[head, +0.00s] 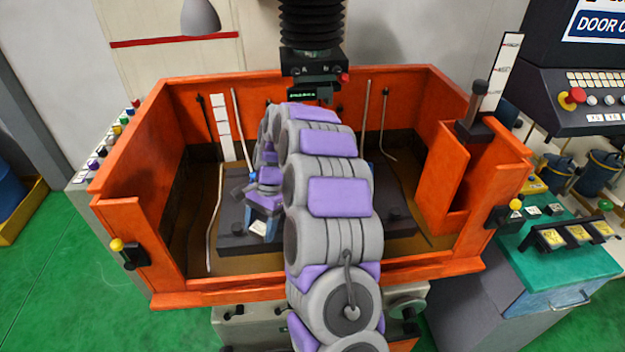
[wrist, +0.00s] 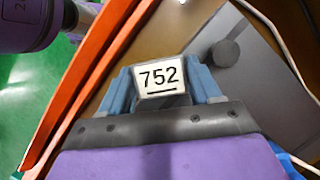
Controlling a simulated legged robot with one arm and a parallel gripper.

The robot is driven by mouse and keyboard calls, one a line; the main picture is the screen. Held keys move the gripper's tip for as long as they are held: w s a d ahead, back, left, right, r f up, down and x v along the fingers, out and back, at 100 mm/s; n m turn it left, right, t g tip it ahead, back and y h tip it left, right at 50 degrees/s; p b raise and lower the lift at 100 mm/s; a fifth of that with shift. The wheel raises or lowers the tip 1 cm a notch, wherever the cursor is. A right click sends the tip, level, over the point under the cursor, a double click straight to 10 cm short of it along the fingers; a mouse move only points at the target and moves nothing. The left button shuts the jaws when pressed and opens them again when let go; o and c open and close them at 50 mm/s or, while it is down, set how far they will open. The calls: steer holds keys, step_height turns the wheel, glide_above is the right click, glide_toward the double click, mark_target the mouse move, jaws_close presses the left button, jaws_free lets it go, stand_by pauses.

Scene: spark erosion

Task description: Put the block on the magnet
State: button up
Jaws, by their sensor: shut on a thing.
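The block (wrist: 160,79), a white piece marked 752, sits between the blue fingers of my gripper (wrist: 161,88) in the wrist view. The fingers are shut on it from both sides. In the head view the block (head: 258,227) shows small and pale at the end of my gripper (head: 262,215), inside the orange tank. The magnet appears to be the dark grey slab (head: 238,243) on the tank floor; in the wrist view a grey surface with a round knob (wrist: 226,54) shows beyond the block. I cannot tell whether the block touches the slab. My arm hides the slab's middle.
The orange tank (head: 135,236) has walls around the work area, with a lower front rim. A dark machine head (head: 313,65) hangs above the middle. Thin rods and hoses (head: 212,225) stand along the inside. A control panel (head: 590,100) is at the right.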

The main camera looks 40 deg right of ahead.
steer(key=s+d+r+m+t+h+p, duration=0.1)
steer(key=s+d+r+m+t+h, duration=0.15)
steer(key=d+m, duration=0.45)
steer(key=s+d+r+m+t+h+p, duration=0.1)
steer(key=s+d+m+t, duration=0.15)
steer(key=d+m, duration=0.5)
steer(key=s+d+r+m+t+h+p, duration=0.15)
steer(key=s+d+m, duration=0.25)
steer(key=m, duration=0.5)
steer(key=shift+g, duration=0.25)
steer(key=w+d, duration=0.1)
steer(key=w, duration=0.3)
steer(key=w+d+b, duration=0.1)
steer(key=w, duration=0.4)
steer(key=w+d+b, duration=0.1)
steer(key=w+d, duration=0.1)
steer(key=w, duration=0.2)
steer(key=shift+w+d+f, duration=0.1)
steer(key=shift+w+f, duration=0.05)
steer(key=shift+f, duration=0.25)
steer(key=shift+w, duration=0.75)
steer(key=f, duration=0.3)
steer(key=shift+w+d+f+b, duration=0.15)
steer(key=shift+d+f+b, duration=0.1)
steer(key=shift+f+b, duration=0.1)
steer(key=shift+r, duration=0.1)
steer(key=shift+a, duration=0.1)
steer(key=o, duration=1.4)
steer(key=shift+a, duration=0.1)
steer(key=shift+o, duration=0.3)
